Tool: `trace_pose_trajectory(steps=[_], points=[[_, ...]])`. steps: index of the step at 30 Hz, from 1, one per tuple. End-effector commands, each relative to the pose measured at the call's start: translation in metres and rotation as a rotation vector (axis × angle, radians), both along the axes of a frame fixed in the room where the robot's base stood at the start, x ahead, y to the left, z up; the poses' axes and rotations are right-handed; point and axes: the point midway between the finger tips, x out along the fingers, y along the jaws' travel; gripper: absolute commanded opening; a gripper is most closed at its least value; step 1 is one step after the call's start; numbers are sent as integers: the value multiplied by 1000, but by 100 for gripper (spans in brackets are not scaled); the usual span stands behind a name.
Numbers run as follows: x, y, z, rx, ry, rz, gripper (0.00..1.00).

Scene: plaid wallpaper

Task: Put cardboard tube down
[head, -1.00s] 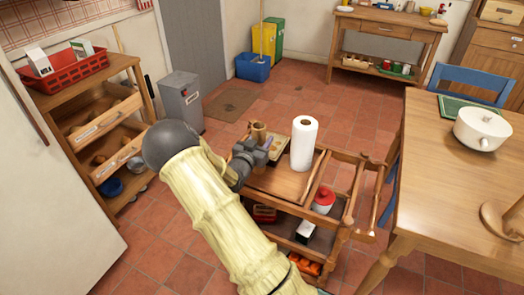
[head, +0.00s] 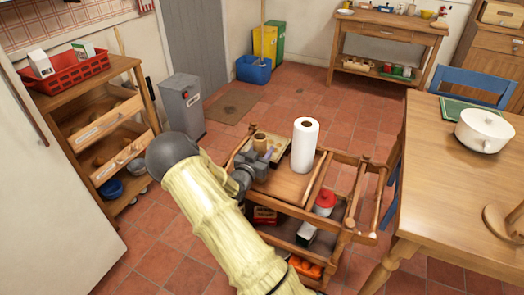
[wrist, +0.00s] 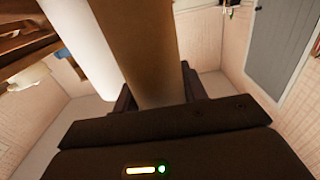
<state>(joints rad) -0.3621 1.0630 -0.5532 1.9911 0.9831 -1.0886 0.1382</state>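The cardboard tube (head: 259,142) is a short brown cylinder, upright above or on the left part of the wooden cart's top (head: 283,184). My gripper (head: 264,160) is at the tube's lower part, low over the cart. In the wrist view the tube (wrist: 142,50) fills the space between the two dark fingers (wrist: 157,92), one on each side, so the gripper is shut on it. The tube's bottom is hidden by the gripper. I cannot tell whether it touches the surface beneath.
A white paper towel roll (head: 305,146) stands upright right of the tube. A small beige tray or board (head: 279,148) lies beside the tube. The cart's lower shelf holds a red-lidded jar (head: 324,203). A dining table (head: 460,195) stands at right. The cart top's front is clear.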

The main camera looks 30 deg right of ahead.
Motion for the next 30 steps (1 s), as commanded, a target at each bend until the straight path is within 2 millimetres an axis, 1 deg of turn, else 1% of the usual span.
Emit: trace_pose_trajectory(steps=[1,3,10,15,20,30], points=[[0,0,0,0,0,0,52],[0,0,0,0,0,0,62],[0,0,0,0,0,0,62],[-1,1,5,1,1,1,62],[-13,19,4,2,3,3,62],[-55,72,4,0,1,3,62]])
